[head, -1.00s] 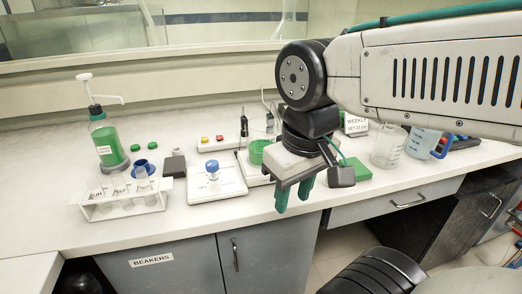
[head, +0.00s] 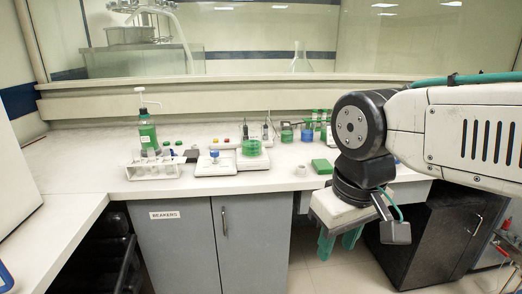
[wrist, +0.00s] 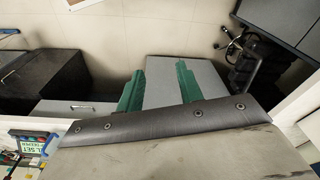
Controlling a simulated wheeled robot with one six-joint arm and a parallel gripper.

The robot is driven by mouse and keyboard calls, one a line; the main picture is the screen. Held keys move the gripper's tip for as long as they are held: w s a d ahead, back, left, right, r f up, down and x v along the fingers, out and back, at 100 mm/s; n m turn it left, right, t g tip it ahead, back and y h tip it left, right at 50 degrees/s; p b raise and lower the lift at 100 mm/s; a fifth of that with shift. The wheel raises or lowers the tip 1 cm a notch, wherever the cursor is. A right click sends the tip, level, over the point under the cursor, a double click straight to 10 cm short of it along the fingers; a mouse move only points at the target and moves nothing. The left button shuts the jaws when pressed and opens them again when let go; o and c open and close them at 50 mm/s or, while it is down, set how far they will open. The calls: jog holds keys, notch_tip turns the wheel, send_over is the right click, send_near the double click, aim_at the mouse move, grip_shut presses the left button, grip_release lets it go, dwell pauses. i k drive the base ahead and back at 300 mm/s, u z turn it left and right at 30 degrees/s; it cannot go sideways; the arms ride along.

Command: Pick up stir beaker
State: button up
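A clear beaker with green liquid (head: 252,147), apparently the stir beaker, stands upright on a white stirrer plate (head: 254,164) on the counter in the head view. My gripper (head: 339,241) hangs to the right of the beaker and nearer to me, in front of the counter's edge, with its green fingers pointing down. The fingers are apart and nothing shows between them. In the wrist view my gripper (wrist: 160,78) is also open, over floor and cabinets. The beaker does not show in the wrist view.
A white balance (head: 215,169) with a blue-capped jar stands left of the stirrer, and a tube rack (head: 152,170) lies further left. A green pump bottle (head: 147,130) is behind it. A green box (head: 322,166) and a small white cup (head: 301,171) are to the right.

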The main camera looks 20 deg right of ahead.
aim_at(250, 133)
jog(key=u, duration=0.35)
jog(key=i, duration=1.3)
jog(key=u, duration=0.1)
